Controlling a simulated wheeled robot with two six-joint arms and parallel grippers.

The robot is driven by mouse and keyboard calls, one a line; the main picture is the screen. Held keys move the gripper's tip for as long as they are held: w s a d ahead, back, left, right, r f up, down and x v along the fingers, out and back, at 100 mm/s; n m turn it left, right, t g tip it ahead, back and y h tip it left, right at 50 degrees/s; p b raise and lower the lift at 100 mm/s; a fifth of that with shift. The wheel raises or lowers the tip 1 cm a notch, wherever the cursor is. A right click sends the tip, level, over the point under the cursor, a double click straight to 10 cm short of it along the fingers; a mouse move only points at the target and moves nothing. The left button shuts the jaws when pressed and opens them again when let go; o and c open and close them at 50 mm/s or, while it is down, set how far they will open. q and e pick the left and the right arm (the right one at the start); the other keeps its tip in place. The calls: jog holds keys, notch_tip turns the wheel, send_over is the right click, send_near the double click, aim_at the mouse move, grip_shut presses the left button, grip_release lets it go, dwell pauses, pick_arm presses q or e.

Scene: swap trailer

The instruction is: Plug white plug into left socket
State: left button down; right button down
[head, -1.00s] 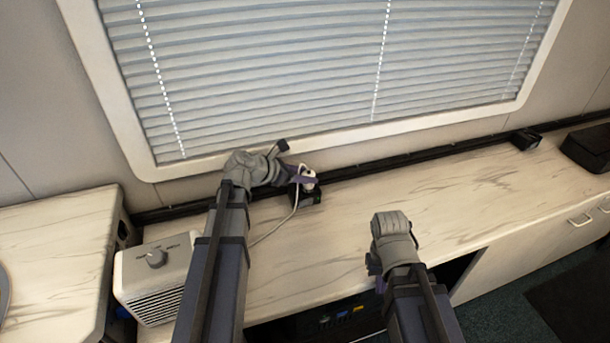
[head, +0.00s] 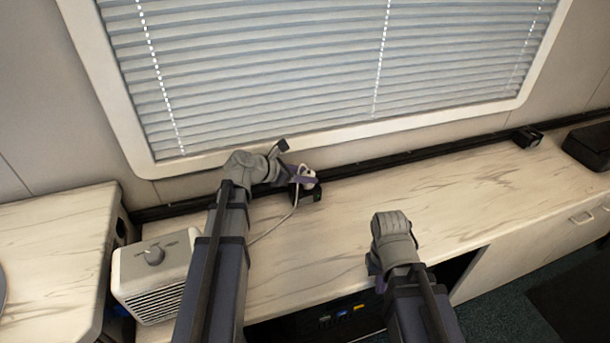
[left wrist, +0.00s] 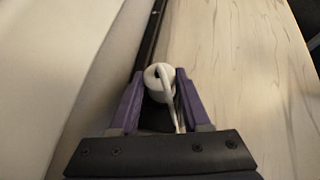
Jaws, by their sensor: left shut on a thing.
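The white plug (head: 308,181) is at the tip of my left gripper (head: 305,180), against the black socket box (head: 311,196) at the back of the counter. In the left wrist view the plug (left wrist: 158,78) sits between the two purple fingers (left wrist: 157,90), its white cord running back toward the camera. My left gripper is shut on the plug. How far the plug sits in a socket is hidden. My right arm's end (head: 392,235) is above the counter's front edge; its fingers are mostly hidden, so its opening cannot be told.
A black rail (head: 420,156) runs along the counter's back below the blinds. Another black box (head: 526,137) sits on it at the right. A grey heater (head: 155,275) stands at the left. The middle of the marble counter (head: 450,200) is clear.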

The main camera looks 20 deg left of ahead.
pick_arm(q)
jog(key=shift+f+b, duration=0.3)
jog(key=shift+f, duration=0.05)
jog(key=shift+c, duration=1.4)
grip_release()
jog(key=p+v, duration=0.4)
jog(key=v, duration=0.3)
jog(key=shift+s+a+r, duration=0.25)
